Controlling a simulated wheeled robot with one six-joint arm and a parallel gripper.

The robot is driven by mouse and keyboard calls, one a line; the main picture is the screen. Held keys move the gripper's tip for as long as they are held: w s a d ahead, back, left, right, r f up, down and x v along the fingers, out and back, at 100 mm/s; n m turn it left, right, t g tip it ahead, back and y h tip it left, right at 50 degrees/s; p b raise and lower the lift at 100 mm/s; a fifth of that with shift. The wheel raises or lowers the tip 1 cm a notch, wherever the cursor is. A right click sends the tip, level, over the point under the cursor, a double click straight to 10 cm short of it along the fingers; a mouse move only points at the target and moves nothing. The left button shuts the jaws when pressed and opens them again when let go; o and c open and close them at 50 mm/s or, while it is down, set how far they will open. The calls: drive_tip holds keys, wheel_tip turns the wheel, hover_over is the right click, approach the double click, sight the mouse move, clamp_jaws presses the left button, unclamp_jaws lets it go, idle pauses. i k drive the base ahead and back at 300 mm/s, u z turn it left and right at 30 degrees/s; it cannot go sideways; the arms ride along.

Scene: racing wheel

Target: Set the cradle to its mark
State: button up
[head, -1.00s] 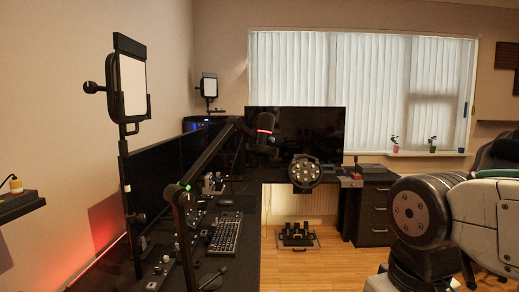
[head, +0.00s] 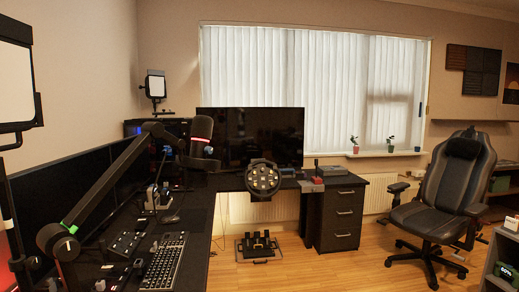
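I cannot make out which thing is the cradle, and I see no clear mark for it. A racing wheel (head: 263,180) stands at the desk edge in front of a dark monitor (head: 285,135). A pedal set (head: 257,248) sits on the floor below it. A small grey and red device (head: 312,185) is on the desk to the right of the wheel. My gripper is not in view.
A microphone (head: 201,132) on a boom arm reaches over the left desk, near a keyboard (head: 164,262). A drawer unit (head: 338,218) stands right of the pedals. A black chair (head: 447,190) stands at right. The wooden floor (head: 325,270) between is clear.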

sight(189, 178)
drive_tip(key=z, duration=0.25)
drive_tip(key=i, duration=1.4)
drive_tip(key=u, duration=0.85)
